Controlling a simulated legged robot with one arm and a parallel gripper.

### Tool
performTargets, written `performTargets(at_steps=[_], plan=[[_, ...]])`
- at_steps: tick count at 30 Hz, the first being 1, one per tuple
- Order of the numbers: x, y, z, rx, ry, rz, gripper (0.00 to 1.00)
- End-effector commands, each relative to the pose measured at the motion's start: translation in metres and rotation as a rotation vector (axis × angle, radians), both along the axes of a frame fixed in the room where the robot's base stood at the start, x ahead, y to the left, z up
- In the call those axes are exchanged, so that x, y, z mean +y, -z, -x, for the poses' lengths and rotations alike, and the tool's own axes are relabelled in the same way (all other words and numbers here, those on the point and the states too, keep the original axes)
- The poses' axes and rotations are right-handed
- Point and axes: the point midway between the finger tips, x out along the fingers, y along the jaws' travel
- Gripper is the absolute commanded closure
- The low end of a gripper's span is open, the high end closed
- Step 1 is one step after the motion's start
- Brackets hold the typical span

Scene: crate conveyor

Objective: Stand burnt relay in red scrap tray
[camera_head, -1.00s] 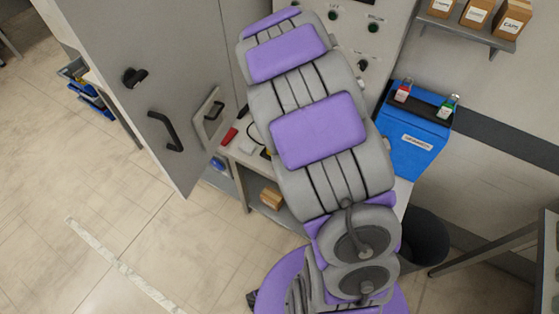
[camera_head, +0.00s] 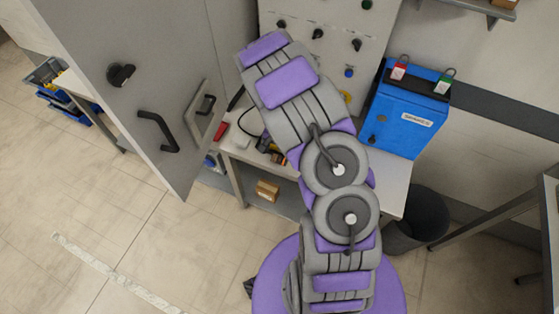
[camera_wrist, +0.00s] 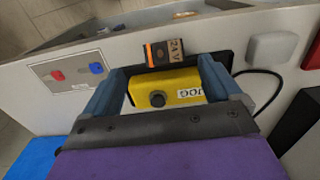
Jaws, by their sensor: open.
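A small black block with an orange side and a "24V" label (camera_wrist: 163,53), which looks like a relay, shows in the wrist view just beyond a yellow JOG box with a black knob (camera_wrist: 180,90). I cannot tell whether it is burnt. My gripper (camera_wrist: 164,68) is open, its blue-grey fingers on either side of the JOG box. The block lies between the fingertips, and no grip on it shows. In the head view my arm hides the gripper. No red scrap tray can be clearly made out; a small red item (camera_head: 221,131) lies on the bench, too small to identify.
The bench (camera_head: 385,185) stands below a control panel (camera_head: 315,60). A blue box (camera_head: 407,112) sits at its right. An open grey cabinet door (camera_head: 135,100) stands at left. A dark bin (camera_head: 418,222) is on the floor. A white item (camera_wrist: 272,48) and black cable lie nearby.

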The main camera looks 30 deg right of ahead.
Motion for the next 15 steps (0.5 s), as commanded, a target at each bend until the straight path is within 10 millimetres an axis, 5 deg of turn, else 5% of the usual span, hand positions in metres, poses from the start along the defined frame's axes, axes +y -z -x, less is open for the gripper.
performTargets(at_steps=[3, 15], plan=[[-0.002, 0.020, 0.001, 0.002, -0.001, -0.003, 0.08], [-0.005, 0.047, -0.004, 0.001, 0.000, -0.007, 0.08]])
